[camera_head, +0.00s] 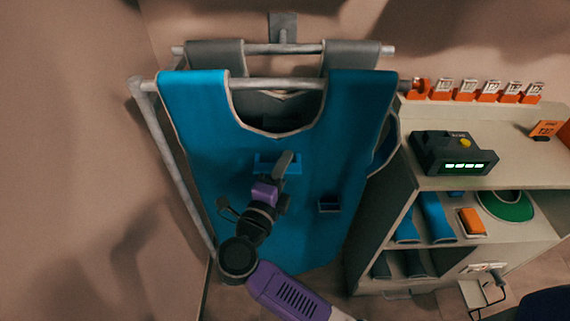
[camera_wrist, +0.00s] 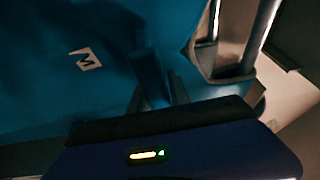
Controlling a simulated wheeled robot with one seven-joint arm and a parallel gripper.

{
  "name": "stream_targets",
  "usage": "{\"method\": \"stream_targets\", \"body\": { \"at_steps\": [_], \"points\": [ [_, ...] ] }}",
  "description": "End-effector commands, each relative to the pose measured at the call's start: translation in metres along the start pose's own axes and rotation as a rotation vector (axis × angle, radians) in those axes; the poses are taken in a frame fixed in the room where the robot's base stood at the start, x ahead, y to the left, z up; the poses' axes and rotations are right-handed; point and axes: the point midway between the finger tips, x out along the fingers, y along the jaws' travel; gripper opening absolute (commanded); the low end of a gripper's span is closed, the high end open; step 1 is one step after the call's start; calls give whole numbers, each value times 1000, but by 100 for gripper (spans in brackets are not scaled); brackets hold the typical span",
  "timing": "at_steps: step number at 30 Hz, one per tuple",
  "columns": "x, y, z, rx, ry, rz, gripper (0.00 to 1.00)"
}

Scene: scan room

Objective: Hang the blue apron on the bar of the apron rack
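The blue apron (camera_head: 330,160) hangs from the front bar (camera_head: 275,84) of the apron rack, with both shoulder parts over the bar and its neck opening between them. A small blue block-like grip (camera_head: 292,161) stands out from its front. My gripper (camera_head: 279,166) is at this grip, in front of the apron's middle. In the wrist view, the blue grip (camera_wrist: 150,78) fills the gap between my dark fingers (camera_wrist: 154,90), which look shut on it. The apron (camera_wrist: 45,60) with a white M tag fills the left of that view. My gripper partly hides the grip.
A grey apron (camera_head: 215,52) hangs on the rear bar (camera_head: 285,48). The rack's side post (camera_head: 180,170) runs down at left. A shelf unit (camera_head: 470,130) stands close at right, with a dark device (camera_head: 453,152), folded blue items and orange-based tags.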

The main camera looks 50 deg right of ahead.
Motion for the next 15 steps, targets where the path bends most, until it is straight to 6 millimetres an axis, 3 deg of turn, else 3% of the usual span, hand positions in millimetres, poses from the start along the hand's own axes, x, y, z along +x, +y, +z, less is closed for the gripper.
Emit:
{"method": "stream_targets", "body": {
  "at_steps": [1, 3, 4, 15],
  "points": [
    [1, -2, 0, 3, 2, -3, 32],
    [1, -2, 0, 2, 1, -3, 46],
    [1, -2, 0, 2, 1, -3, 47],
    [-5, 2, 0, -2, -1, 3, 47]
  ]
}}
